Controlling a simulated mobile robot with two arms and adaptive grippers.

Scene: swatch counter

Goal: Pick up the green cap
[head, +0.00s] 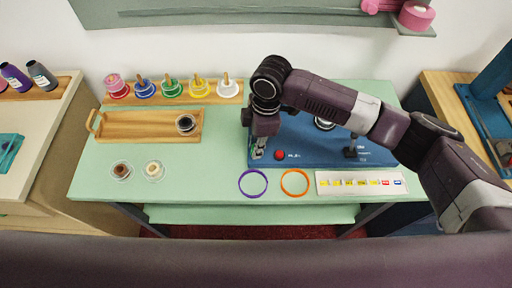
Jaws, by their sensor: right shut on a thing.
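My right gripper (258,153) points down at the left edge of the blue panel (310,137), just left of a small red knob (280,155). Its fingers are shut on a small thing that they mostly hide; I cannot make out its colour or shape. No separate green cap can be made out. The clearest green item is a green round piece (170,89) with a wooden peg, in the row at the back left, well away from the gripper. My left gripper is not in view.
A wooden tray (140,125) holds a dark round jar (186,124). Two small jars (121,170) (154,171) stand in front. A purple ring (241,187), an orange ring (284,187) and a label strip (362,193) lie along the front edge. The counter's front left is mostly clear.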

